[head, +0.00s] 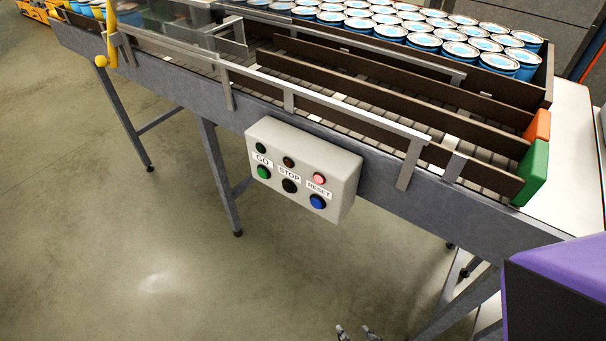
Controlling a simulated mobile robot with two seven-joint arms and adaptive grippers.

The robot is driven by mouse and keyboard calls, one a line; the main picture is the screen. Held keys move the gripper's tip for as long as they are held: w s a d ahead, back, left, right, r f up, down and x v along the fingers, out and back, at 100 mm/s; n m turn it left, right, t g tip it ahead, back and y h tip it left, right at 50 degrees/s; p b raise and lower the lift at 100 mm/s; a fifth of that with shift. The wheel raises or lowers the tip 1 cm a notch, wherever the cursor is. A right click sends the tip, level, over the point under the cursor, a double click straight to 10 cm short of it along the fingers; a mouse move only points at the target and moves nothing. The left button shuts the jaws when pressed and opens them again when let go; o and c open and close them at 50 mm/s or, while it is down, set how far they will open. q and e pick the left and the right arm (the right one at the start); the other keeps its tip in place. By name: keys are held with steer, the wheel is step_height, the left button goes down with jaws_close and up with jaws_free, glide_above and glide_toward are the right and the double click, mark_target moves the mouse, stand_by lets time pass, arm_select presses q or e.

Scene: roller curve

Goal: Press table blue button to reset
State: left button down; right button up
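The blue button (317,202) is at the lower right of a pale control box (345,190) fixed to the side of the conveyor table, under the RESET label (319,190). A red lamp above that label looks lit. A green button (263,172) under GO and a black button (289,186) under STOP sit to its left. One gripper (357,332) shows only its fingertips at the bottom edge, below and apart from the box. The tips are spread apart with nothing visible between them. Its arm is out of frame; it seems to be my right one. My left gripper is not in view.
The conveyor table (400,215) runs from upper left to right, with rails and several blue cans (420,40) at the back. Its metal legs (218,175) stand on the floor. A purple-topped dark block (560,270) is at lower right. The floor before the box is clear.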

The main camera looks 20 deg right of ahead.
steer(key=shift+s+f, duration=0.1)
steer(key=shift+s, duration=0.2)
